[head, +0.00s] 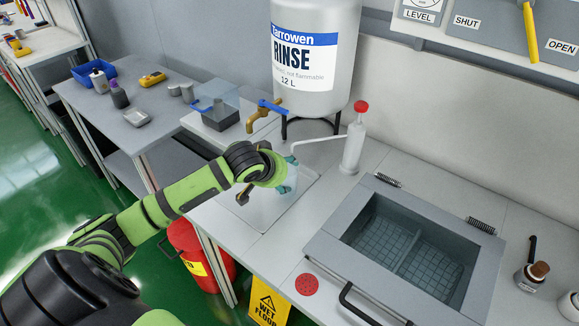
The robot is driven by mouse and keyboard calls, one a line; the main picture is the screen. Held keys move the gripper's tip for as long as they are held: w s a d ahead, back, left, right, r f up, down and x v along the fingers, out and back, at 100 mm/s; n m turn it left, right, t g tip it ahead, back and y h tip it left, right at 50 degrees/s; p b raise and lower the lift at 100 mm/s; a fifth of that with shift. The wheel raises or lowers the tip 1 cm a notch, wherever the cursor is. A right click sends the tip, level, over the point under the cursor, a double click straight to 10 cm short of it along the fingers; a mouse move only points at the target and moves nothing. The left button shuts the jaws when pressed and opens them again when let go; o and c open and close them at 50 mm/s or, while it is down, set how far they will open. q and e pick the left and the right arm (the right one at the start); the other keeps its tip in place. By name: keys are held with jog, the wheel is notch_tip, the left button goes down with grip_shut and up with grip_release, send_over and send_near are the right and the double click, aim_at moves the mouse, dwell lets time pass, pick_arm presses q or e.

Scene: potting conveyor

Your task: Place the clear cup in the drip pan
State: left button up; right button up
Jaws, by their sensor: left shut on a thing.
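My left gripper (283,172) is in the middle of the view, below and right of the brass tap of the rinse tank. It is shut on the clear cup (291,182), which shows as a pale see-through shape, partly hidden by the fingers. The drip pan (257,220) is a shallow light-grey tray on the counter under the tap, partly covered by my arm. The cup is over the pan's right part. I cannot tell whether its base touches the pan. My right gripper is not in view.
The rinse tank (312,60) stands behind, with its brass tap (262,115) close to my arm. A white wash bottle (353,145) with a red cap stands to the right, its spout reaching toward the gripper. A grey basin (330,240) is set in the right counter.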

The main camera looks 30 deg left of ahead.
aim_at(292, 170)
pick_arm(q)
jog(key=shift+w+r, duration=0.15)
jog(key=shift+w, duration=0.3)
jog(key=w, duration=0.1)
jog(key=w+p, duration=0.1)
jog(key=shift+w+a+f, duration=0.15)
jog(key=shift+w+f, duration=0.15)
jog(key=shift+f, duration=0.4)
jog(key=shift+f, duration=0.1)
jog(key=o, duration=1.1)
jog(key=shift+o, duration=0.2)
